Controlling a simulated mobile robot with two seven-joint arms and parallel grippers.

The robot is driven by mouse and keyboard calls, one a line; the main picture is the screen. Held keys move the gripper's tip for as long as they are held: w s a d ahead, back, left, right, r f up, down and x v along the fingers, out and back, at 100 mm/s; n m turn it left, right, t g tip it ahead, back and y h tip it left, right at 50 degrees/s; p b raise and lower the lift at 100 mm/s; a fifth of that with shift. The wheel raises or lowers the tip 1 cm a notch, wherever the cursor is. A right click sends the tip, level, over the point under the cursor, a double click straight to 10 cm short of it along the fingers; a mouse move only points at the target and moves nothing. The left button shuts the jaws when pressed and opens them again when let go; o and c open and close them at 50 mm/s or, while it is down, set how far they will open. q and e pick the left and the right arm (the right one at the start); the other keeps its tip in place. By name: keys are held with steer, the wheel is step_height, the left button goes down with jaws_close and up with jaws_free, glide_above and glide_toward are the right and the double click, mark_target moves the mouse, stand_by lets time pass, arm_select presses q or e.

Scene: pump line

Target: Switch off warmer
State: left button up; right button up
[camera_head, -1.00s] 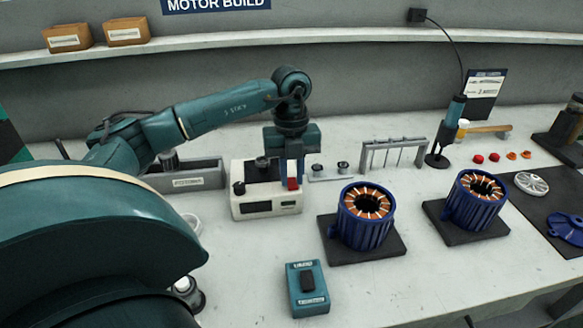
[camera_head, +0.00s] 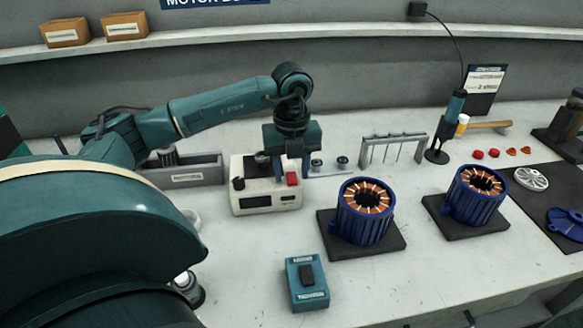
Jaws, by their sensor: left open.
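The warmer looks to be the cream-white box (camera_head: 266,201) with a dark top, a black knob (camera_head: 239,184), a small dark display and a red switch (camera_head: 292,179) at its front right corner. My left gripper (camera_head: 289,172) points down over the right part of this box, its fingers just behind and beside the red switch. It is open and holds nothing that I can see. Whether a finger touches the switch I cannot tell. The fingers hide part of the box's top. My right gripper is not in view.
A teal box with a black switch (camera_head: 307,283) lies in front. Two blue motor stators (camera_head: 365,212) (camera_head: 475,195) stand on black pads to the right. A grey bin (camera_head: 190,170) is behind left, a metal rack (camera_head: 393,149) behind right. Free bench lies between the white and teal boxes.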

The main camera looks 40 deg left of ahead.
mark_target(292, 178)
arm_select(q)
step_height(292, 178, up, 13)
steer(key=p, duration=0.1)
steer(key=shift+p, duration=0.4)
steer(key=shift+s+d, duration=0.1)
stand_by(0.4)
